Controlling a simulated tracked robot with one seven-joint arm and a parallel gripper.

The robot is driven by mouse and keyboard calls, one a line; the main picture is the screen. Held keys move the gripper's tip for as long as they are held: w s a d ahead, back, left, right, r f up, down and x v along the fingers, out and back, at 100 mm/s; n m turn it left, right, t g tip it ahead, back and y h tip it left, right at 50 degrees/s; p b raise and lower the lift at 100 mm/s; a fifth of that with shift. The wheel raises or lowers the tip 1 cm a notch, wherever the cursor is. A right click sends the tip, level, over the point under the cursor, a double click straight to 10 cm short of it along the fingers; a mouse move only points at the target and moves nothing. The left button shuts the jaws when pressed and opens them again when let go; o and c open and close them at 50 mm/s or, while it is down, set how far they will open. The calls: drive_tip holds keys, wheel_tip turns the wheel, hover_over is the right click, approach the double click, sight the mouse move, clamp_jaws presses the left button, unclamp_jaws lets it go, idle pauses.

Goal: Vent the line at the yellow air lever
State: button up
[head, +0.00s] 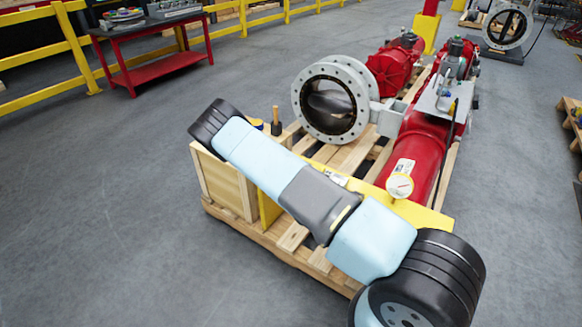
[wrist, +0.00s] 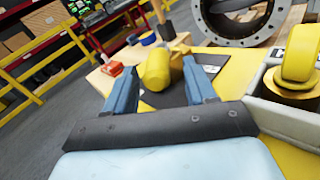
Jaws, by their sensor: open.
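The yellow air lever (wrist: 157,70) shows in the wrist view as a rounded yellow piece over a dark plate on the yellow panel (wrist: 225,65). My gripper (wrist: 157,73) is open, with one blue finger to the left of the lever and one to the right. Gaps show beside the lever, and I cannot tell whether either finger touches it. In the head view my arm lies across the yellow panel (head: 435,216), and neither the lever nor my fingers can be made out there.
A gauge (head: 400,186) stands on the panel beside the red cylinder (head: 418,150). In the wrist view, a yellow rounded part (wrist: 301,52) rises at right by a grey box (wrist: 285,118). A wooden crate (head: 222,180), an orange item (wrist: 113,69) and a flanged valve (head: 300,92) are near.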

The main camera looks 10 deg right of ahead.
drive_tip(key=s, duration=0.9)
drive_tip(key=shift+d, duration=0.2)
